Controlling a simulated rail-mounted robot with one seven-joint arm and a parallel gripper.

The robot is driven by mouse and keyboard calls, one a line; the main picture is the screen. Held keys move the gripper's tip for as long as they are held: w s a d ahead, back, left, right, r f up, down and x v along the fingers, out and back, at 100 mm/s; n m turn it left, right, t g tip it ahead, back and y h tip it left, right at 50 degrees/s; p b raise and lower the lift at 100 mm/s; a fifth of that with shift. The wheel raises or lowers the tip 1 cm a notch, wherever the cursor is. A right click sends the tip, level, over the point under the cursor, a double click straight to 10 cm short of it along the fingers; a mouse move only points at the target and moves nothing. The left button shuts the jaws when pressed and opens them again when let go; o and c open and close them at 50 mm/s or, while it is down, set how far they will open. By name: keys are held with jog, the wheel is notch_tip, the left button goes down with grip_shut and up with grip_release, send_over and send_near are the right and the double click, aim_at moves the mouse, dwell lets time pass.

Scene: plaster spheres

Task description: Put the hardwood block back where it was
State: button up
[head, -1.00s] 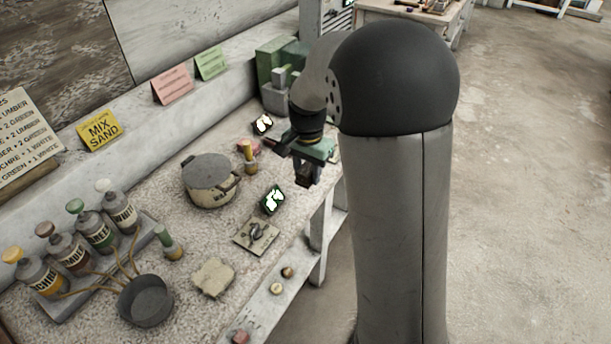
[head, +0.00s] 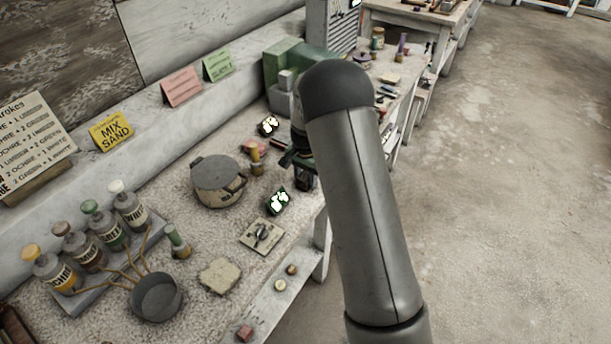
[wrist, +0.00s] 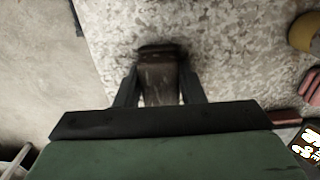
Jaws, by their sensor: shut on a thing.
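The hardwood block (wrist: 160,76) is dark brown and sits between the two fingers of my gripper (wrist: 160,88) in the wrist view. The fingers are shut on its sides. Below it lies the speckled bench top (wrist: 220,50), with a dark shadow around the block's far end. In the head view my gripper (head: 303,182) hangs over the bench's right edge area, right of the dark device with a bright screen (head: 278,201). My arm partly covers it there. I cannot tell whether the block touches the bench.
A lidded pot (head: 217,182), a yellow-topped jar (head: 256,160) and a card with a small tool (head: 262,235) stand to the left. A green machine (head: 290,62) is behind. Bottles and a grey pan (head: 155,297) are at the front left.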

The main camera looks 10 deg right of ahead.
jog(key=shift+f, duration=0.15)
jog(key=o, duration=1)
jog(key=shift+o, duration=0.2)
